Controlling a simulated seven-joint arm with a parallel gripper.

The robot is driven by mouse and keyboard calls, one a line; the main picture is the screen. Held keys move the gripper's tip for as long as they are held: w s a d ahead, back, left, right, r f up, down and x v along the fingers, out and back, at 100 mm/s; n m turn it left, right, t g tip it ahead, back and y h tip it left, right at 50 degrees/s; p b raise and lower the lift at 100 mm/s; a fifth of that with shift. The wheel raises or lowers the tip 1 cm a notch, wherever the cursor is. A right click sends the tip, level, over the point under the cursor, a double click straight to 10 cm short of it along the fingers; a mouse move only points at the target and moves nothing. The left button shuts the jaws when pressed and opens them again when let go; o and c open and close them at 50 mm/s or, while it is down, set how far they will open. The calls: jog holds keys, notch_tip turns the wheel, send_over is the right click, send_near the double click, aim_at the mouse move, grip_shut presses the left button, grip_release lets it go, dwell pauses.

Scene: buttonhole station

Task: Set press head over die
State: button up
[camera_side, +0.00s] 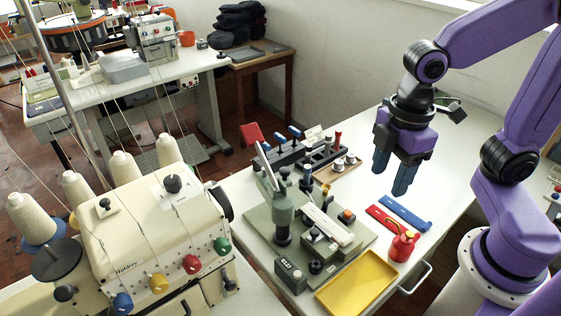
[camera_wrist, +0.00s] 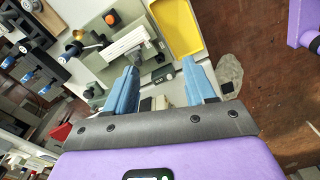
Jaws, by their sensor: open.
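In the side view a grey-green press (camera_side: 283,214) stands on a green base plate (camera_side: 362,249). Its rounded head is on an upright post, with a lever ending in a red handle (camera_side: 251,134). I cannot tell which part is the die or how the head lies over it. A white strip-like block (camera_side: 328,225) and an orange button (camera_side: 347,214) sit on the plate; the button also shows in the wrist view (camera_wrist: 111,18). My gripper (camera_side: 391,181) is open and empty, its blue fingers pointing down above the table, to the right of the press and apart from it.
A cream sewing machine (camera_side: 155,235) is at left. The table at back right is clear.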

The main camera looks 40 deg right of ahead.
jog(key=w+a+r+n, duration=0.2)
jog(key=w, duration=0.4)
jog(key=w+a+r+n, duration=0.1)
jog(key=w+a, duration=0.1)
jog(key=w, duration=0.5)
jog(key=n, duration=0.3)
send_near(285, 169)
notch_tip(285, 169, down, 9)
jog(key=shift+a+r, duration=0.15)
jog(key=shift+r, duration=0.05)
grip_shut()
